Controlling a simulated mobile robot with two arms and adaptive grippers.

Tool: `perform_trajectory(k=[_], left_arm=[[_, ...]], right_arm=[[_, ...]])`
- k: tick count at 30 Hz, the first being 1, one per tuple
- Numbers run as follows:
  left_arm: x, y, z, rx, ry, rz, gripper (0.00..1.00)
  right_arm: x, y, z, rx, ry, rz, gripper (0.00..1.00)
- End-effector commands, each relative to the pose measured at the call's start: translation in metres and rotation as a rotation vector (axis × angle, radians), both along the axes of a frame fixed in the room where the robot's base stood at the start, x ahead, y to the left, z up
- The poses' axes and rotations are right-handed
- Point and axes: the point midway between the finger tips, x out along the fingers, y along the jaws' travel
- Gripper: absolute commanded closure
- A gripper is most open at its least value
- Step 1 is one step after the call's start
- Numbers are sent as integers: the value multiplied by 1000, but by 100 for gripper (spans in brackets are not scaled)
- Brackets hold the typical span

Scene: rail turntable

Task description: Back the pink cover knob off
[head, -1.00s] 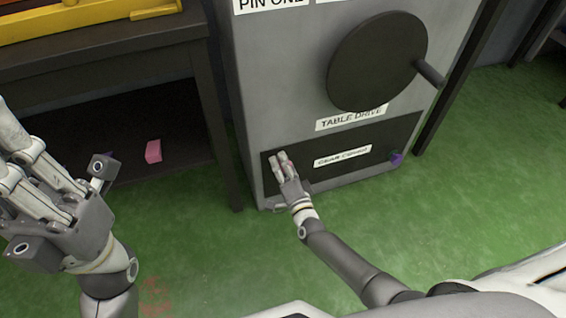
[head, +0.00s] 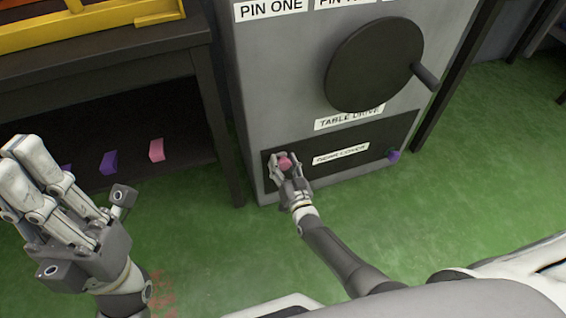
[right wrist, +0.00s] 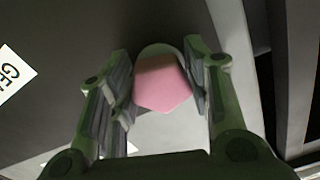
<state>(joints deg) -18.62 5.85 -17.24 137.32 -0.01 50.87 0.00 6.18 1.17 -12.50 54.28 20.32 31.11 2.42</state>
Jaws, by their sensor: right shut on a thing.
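The pink cover knob (head: 285,162) sits at the left end of the dark gear cover panel (head: 376,141), low on the grey cabinet. My right gripper (head: 285,164) is shut on the knob, one finger on either side. In the right wrist view the pink knob (right wrist: 162,83) shows its faceted end between the two fingers (right wrist: 161,88). A purple knob (head: 393,155) sits at the panel's right end. My left gripper (head: 20,168) is raised at the left, apart from everything, and looks open and empty.
A black handwheel (head: 372,66) with a side handle is above the panel. A dark bench (head: 120,62) stands left of the cabinet, with a pink block (head: 156,150) and a purple block (head: 109,162) on its lower shelf. Green floor (head: 200,240) lies clear in front.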

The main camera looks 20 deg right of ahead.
Motion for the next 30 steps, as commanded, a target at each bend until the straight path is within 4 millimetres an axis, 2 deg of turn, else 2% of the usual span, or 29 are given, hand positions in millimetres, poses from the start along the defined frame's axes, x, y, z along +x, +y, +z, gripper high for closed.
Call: perform_trajectory(k=[9,25,26,29,30], left_arm=[[-2,1,-1,-3,10,0,100],[-3,2,-1,-6,15,1,100],[-3,2,-1,-6,14,1,100],[-4,2,-1,-7,12,1,100],[-3,2,0,-7,11,2,100]], right_arm=[[-1,0,-2,-114,0,1,79],[-1,1,-2,-135,-1,1,79],[-1,1,-2,-135,-1,1,52],[-1,0,-2,-135,-1,1,40],[-1,0,-1,-135,-2,1,38]])
